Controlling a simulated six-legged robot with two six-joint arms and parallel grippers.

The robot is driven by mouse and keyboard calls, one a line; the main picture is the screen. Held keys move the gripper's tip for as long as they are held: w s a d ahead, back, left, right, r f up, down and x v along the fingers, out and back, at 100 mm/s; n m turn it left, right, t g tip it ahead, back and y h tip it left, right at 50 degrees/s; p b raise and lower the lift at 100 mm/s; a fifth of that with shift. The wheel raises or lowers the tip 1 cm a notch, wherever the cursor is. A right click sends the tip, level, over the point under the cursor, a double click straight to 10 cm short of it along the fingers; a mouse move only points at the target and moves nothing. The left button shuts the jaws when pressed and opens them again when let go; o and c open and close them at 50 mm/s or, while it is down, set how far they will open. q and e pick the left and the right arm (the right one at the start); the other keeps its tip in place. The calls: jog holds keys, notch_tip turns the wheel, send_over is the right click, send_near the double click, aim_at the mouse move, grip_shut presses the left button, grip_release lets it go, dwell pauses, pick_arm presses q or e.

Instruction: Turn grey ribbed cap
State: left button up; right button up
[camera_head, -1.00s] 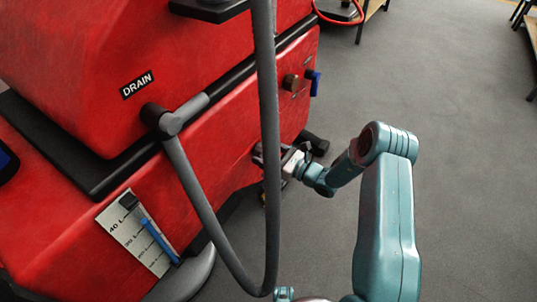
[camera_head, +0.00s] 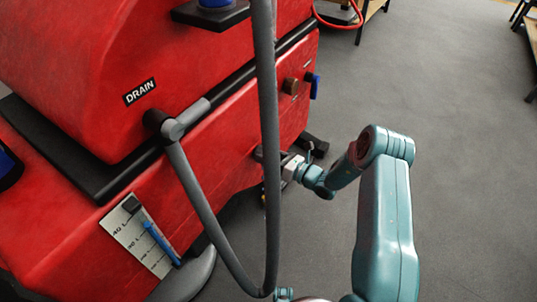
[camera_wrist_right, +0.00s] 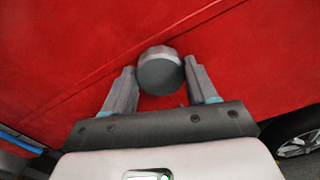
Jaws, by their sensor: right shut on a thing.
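The grey ribbed cap (camera_wrist_right: 160,72) sits on the red tank wall in the right wrist view, its round grey face toward the camera. My right gripper (camera_wrist_right: 159,67) has one finger on each side of the cap and is shut on it. In the head view my right gripper (camera_head: 268,158) reaches the lower red wall from the right. There I cannot make out the cap, behind the gripper and hose. My left gripper is not in view.
A grey hose (camera_head: 267,200) hangs in a loop just in front of my right gripper. On the red machine (camera_head: 225,150) are a DRAIN label (camera_head: 140,92), a brown knob (camera_head: 291,86), a blue valve handle (camera_head: 314,86) and a level gauge (camera_head: 138,235). Open grey floor (camera_head: 460,150) lies right.

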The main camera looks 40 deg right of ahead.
jog(key=m+p, duration=0.1)
jog(key=m, duration=0.4)
jog(key=shift+m+p, duration=0.3)
jog(key=m+p, duration=0.1)
jog(key=m, duration=0.4)
jog(key=shift+d+f+m, duration=0.1)
jog(key=shift+f+m, duration=0.05)
jog(key=shift+m, duration=0.15)
jog(key=o, duration=1.1)
jog(key=shift+c, duration=0.2)
jog(key=shift+s, duration=0.1)
jog(key=shift+s+d, duration=0.25)
jog(key=shift+s, duration=0.05)
jog(key=p+v, duration=0.3)
jog(key=v, duration=1.2)
jog(key=shift+s, duration=0.2)
